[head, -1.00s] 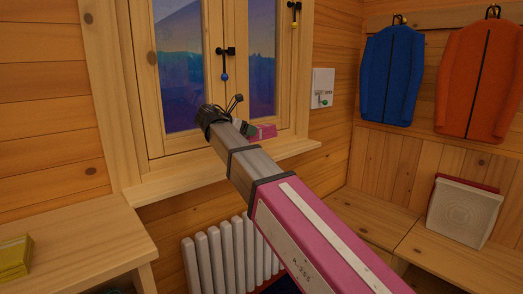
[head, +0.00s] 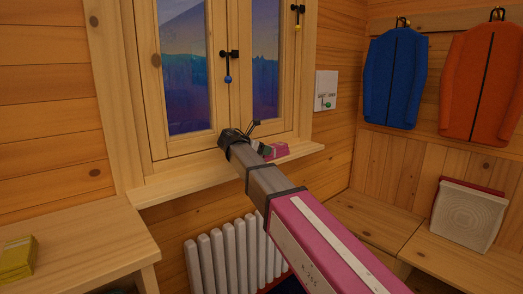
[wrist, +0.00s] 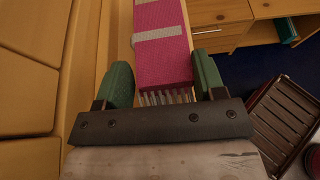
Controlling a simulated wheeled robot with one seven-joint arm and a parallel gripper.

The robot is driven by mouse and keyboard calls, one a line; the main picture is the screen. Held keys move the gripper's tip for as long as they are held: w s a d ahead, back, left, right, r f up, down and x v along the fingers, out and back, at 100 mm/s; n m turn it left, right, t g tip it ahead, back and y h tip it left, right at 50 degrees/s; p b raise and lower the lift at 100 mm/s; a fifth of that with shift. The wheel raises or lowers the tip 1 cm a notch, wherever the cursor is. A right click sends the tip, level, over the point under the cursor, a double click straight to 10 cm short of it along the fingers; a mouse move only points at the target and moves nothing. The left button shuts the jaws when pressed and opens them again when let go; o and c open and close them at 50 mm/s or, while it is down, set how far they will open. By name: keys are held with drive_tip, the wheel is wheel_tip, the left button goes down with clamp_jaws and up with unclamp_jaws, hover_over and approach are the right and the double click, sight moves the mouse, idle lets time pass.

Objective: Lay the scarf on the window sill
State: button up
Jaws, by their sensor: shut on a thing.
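The scarf (wrist: 163,45) is a folded pink bundle with grey stripes and a pale fringe at its near end. In the wrist view it sits between the green finger pads of my gripper (wrist: 163,82), which is shut on it. In the head view the scarf's pink end (head: 279,149) shows beyond my gripper (head: 262,150), at the right part of the wooden window sill (head: 302,150). The scarf is at about sill height and lines up along the sill. I cannot tell whether it touches the sill. My wrist hides part of the sill.
The closed window (head: 190,80) with black handles rises behind the sill. A white radiator (head: 212,262) is below it.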

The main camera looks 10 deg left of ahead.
drive_tip(key=shift+f, duration=0.15)
drive_tip(key=o, duration=0.9)
drive_tip(key=shift+r, duration=0.2)
drive_tip(key=v, duration=1.2)
